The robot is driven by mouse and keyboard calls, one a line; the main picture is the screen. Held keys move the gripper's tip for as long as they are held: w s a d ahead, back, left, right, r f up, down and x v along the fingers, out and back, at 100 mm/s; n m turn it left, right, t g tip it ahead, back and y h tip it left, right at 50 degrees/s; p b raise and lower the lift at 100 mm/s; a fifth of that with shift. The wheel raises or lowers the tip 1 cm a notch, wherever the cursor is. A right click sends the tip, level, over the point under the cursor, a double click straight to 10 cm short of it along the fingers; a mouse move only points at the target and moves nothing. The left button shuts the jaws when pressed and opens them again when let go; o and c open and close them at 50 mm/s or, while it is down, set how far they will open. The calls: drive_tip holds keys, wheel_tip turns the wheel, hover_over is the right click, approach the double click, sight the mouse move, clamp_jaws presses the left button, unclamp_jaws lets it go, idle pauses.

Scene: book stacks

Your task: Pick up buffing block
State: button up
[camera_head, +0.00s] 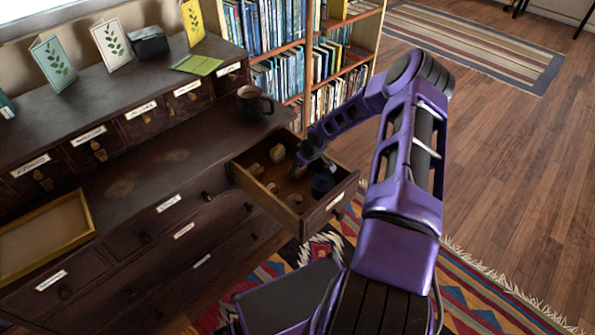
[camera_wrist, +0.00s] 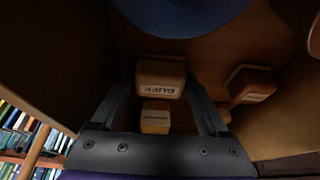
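The buffing block (camera_wrist: 160,80) is a small tan-brown block with a pale label reading "BUFF" upside down in the wrist view. It lies between my two fingertips. My gripper (camera_wrist: 161,76) has its fingers apart, one on each side of the block. They are close to its sides, and I cannot make out firm contact. In the head view my gripper (camera_head: 300,172) reaches down into the open drawer (camera_head: 270,206). There the arm's end hides part of the contents, and I cannot tell which block is the labelled one.
A lighter labelled block (camera_wrist: 155,117) and a reddish-brown one (camera_wrist: 251,85) lie close by. A blue round object (camera_head: 322,183) sits at the drawer's right. A dark mug (camera_head: 254,102) stands on the cabinet above. The drawer walls surround my gripper closely.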

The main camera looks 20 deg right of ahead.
drive_tip(key=c, duration=0.9)
drive_tip(key=shift+r, duration=0.1)
wheel_tip(320, 180, up, 18)
drive_tip(key=p, duration=0.3)
